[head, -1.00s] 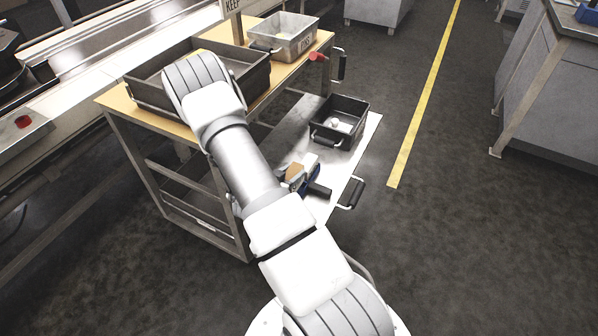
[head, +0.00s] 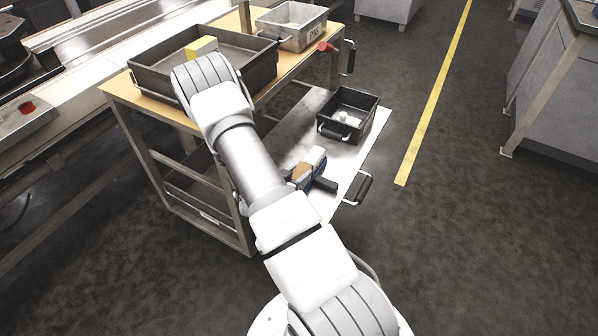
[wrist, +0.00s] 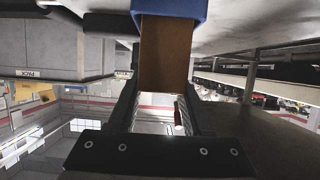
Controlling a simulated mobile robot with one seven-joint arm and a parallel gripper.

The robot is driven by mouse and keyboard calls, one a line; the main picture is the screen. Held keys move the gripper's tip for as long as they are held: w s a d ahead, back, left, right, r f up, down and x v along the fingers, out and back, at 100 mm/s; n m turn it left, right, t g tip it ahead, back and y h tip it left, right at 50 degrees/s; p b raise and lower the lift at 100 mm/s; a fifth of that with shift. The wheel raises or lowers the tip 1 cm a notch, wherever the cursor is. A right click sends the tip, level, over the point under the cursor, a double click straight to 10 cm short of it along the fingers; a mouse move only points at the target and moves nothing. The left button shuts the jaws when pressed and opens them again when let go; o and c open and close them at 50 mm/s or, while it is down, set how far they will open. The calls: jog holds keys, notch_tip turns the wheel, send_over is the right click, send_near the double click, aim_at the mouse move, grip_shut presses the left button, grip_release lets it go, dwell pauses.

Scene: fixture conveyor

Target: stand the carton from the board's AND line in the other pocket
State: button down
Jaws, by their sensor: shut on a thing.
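My gripper (wrist: 160,90) is shut on a brown carton (wrist: 165,52), which fills the space between its two dark fingers in the upside-down wrist view. A blue piece (wrist: 170,8) shows at the carton's far end; I cannot tell if it touches. A yellow carton (head: 202,46) is in the large dark tray (head: 262,78). No board text is in view now.
The cart's lower shelf (head: 372,150) is pulled out. It bears a black bin (head: 348,112) with a small pale item inside. A grey bin (head: 290,24) marked PINS stands on the wooden top. The floor to the right is clear, with a yellow line (head: 432,105).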

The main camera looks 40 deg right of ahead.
jog(key=shift+f+b, duration=0.55)
jog(key=shift+f, duration=0.25)
dwell(0.4)
jog(key=shift+c, duration=1.3)
grip_release()
jog(key=shift+a, duration=0.1)
jog(key=p+v, duration=0.4)
jog(key=v, duration=1.3)
jog(key=shift+s, duration=0.2)
